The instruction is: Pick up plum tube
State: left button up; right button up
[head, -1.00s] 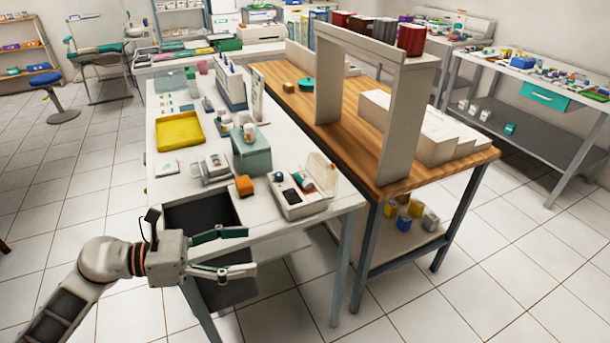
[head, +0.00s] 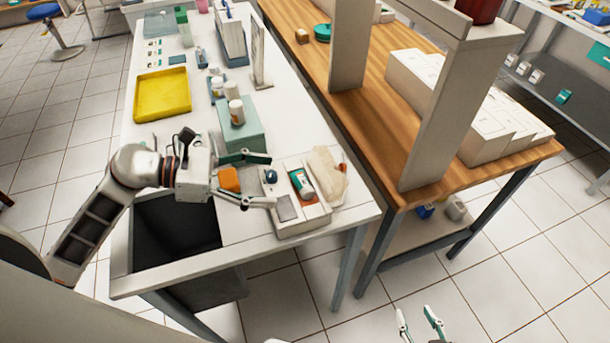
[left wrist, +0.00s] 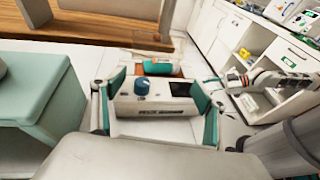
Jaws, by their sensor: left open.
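I cannot make out a plum-coloured tube in either view. A beige device (head: 300,225) with a blue knob (head: 271,176) stands at the near right end of the white table (head: 190,263). A white-and-teal tube (head: 303,184) lies in its orange-lined recess. My left gripper (head: 270,180) is open and empty at the device's left end. In the left wrist view, the open fingers (left wrist: 156,112) frame the device's front (left wrist: 155,106), and the tube (left wrist: 158,67) shows beyond it. My right gripper (head: 420,323) is open at the bottom edge, low over the floor.
An orange block (head: 229,180) sits close to the left gripper. A green box (head: 239,143) with white bottles stands behind it, and a yellow tray (head: 162,95) lies farther left. A dark bin (head: 172,235) is at the near edge. The wooden bench (head: 385,130) stands right of the table.

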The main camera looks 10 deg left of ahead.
aim_at(296, 182)
pick_arm(q)
jog(key=shift+w+d, duration=0.2)
jog(key=shift+d, duration=0.6)
jog(key=shift+p+x, duration=0.55)
jog(key=shift+x, duration=1.8)
jog(key=shift+a+f, duration=0.1)
jog(key=c, duration=1.3)
jog(key=shift+o, duration=0.2)
